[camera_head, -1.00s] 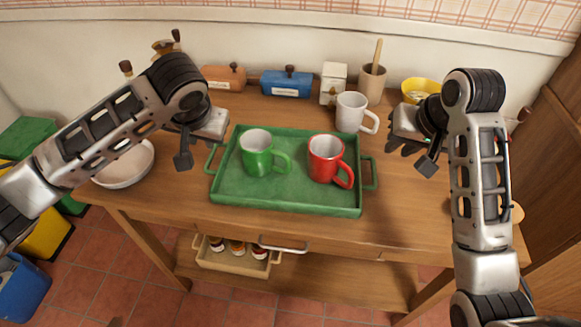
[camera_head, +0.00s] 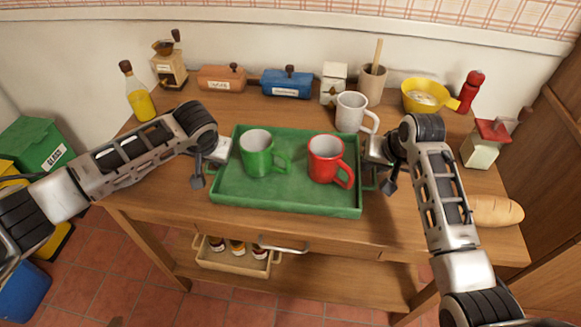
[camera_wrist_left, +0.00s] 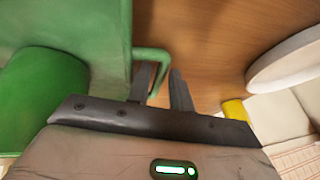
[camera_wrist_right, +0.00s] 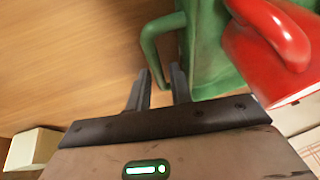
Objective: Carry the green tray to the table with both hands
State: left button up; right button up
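The green tray (camera_head: 290,199) lies flat on the wooden table. It carries a green mug (camera_head: 257,153) at left and a red mug (camera_head: 325,160) at right, both upright. My left gripper (camera_head: 215,160) is at the tray's left end. In the left wrist view its fingers (camera_wrist_left: 160,72) are apart, with the left handle (camera_wrist_left: 152,52) reaching between them. My right gripper (camera_head: 374,165) is at the right end. In the right wrist view its fingers (camera_wrist_right: 159,70) are apart, with the right handle (camera_wrist_right: 147,42) at their tips. My grippers partly hide both handles in the head view.
Behind the tray stand a white mug (camera_head: 351,112), a blue box (camera_head: 287,84) and a utensil holder (camera_head: 370,84). A yellow bowl (camera_head: 424,96) and bread (camera_head: 495,210) are at right. A white bowl (camera_wrist_left: 290,62) is near my left gripper. A bin (camera_head: 38,147) stands at left.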

pick_arm(q)
grip_shut()
pick_arm(e)
grip_shut()
pick_arm(q)
jog(key=shift+r, duration=0.1)
pick_arm(e)
jog(key=shift+w+r, duration=0.1)
jog(key=shift+r, duration=0.05)
dwell(0.9)
